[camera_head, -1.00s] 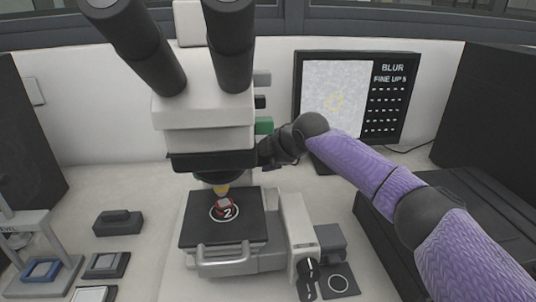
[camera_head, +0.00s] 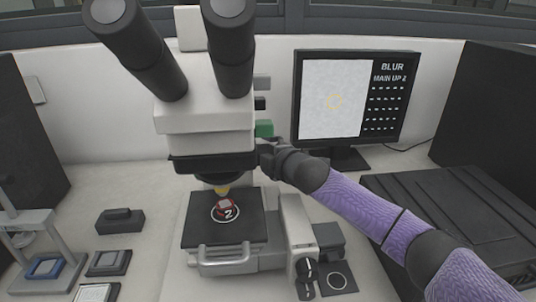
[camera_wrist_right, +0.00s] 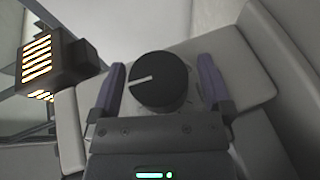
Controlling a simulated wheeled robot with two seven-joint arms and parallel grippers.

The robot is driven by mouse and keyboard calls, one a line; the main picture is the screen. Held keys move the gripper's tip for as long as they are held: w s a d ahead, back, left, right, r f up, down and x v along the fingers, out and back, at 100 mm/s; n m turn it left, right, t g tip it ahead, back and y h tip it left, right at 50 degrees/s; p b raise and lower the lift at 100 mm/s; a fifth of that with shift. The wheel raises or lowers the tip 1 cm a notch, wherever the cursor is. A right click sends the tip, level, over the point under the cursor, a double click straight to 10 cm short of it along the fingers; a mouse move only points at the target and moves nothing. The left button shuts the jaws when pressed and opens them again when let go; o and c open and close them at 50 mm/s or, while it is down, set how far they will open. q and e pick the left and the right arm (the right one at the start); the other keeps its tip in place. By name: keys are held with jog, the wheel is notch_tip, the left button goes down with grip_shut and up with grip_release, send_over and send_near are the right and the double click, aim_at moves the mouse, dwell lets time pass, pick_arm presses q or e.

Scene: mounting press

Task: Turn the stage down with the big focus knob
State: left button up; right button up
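The microscope (camera_head: 205,122) stands left of centre in the head view. Its black stage (camera_head: 195,232) carries a red-sided sample (camera_head: 227,207) below the objective. My right gripper (camera_head: 266,152) is at the right side of the microscope, its fingers mostly hidden there. In the right wrist view, a round black knob (camera_wrist_right: 158,82) with a white line lies between the two purple fingers of my right gripper (camera_wrist_right: 160,85). The fingers are open, with a narrow gap visible on each side. I cannot tell for certain that this is the big focus knob. My left gripper is not in view.
The monitor (camera_head: 333,100) reads BLUR and MAIN UP 2. A dark case (camera_head: 445,205) lies at the right. Small trays (camera_head: 108,263) and a stand are at the left. A slatted lamp (camera_wrist_right: 42,62) glows beside the wrist.

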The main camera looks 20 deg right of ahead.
aim_at(265, 145)
jog(key=r+p, duration=0.1)
jog(key=r, duration=0.1)
jog(key=r+p, duration=0.1)
jog(key=r, duration=0.2)
jog(key=w+r+p, duration=0.1)
jog(key=r, duration=0.2)
jog(key=shift+d, duration=0.15)
jog(key=r, duration=0.1)
jog(key=s+r+p, duration=0.1)
jog(key=r, duration=0.1)
jog(key=shift+g, duration=0.8)
jog(key=f, duration=0.2)
jog(key=s+f, duration=0.1)
jog(key=f, duration=0.4)
jog(key=shift+s+a+f, duration=0.25)
jog(key=shift+a+f, duration=0.1)
pick_arm(q)
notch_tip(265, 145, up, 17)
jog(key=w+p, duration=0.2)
jog(key=p, duration=1.1)
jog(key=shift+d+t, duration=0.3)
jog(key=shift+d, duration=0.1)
pick_arm(e)
jog(key=s+d+r, duration=0.3)
jog(key=s+r, duration=0.1)
jog(key=r, duration=0.5)
jog(key=shift+s, duration=0.25)
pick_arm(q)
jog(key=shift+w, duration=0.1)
